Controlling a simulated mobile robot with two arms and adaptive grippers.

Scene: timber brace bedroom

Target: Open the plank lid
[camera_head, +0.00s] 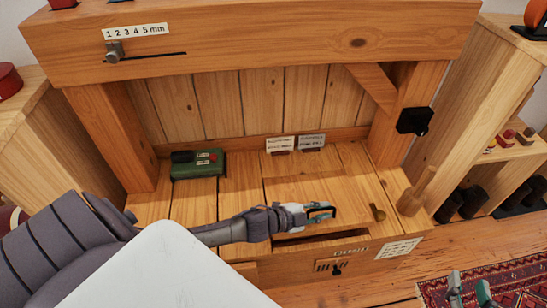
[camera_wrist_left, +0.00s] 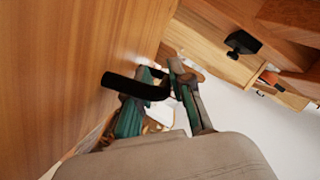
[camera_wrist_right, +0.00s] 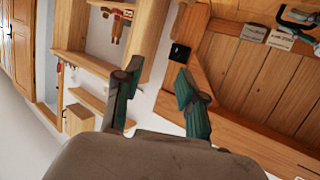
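The plank lid (camera_head: 340,190) is a pale wooden panel in the bench seat, in the middle of the head view. A dark gap shows under its front edge, so it looks slightly raised. A black bar handle (camera_wrist_left: 122,84) stands out from the lid's wood in the left wrist view. My left gripper (camera_head: 320,211) is at this handle, its fingers (camera_wrist_left: 163,78) close together on either side of the bar's end. Its contact is partly hidden. My right gripper (camera_head: 469,285) is open and empty over the floor at lower right; its parted fingers show in the right wrist view (camera_wrist_right: 158,88).
A green box (camera_head: 197,165) sits on the bench at left. Two labelled cards (camera_head: 295,142) stand at the back. A wooden peg (camera_head: 416,190) stands at the bench's right. A heavy beam (camera_head: 250,45) spans above. A patterned rug (camera_head: 510,285) lies at lower right.

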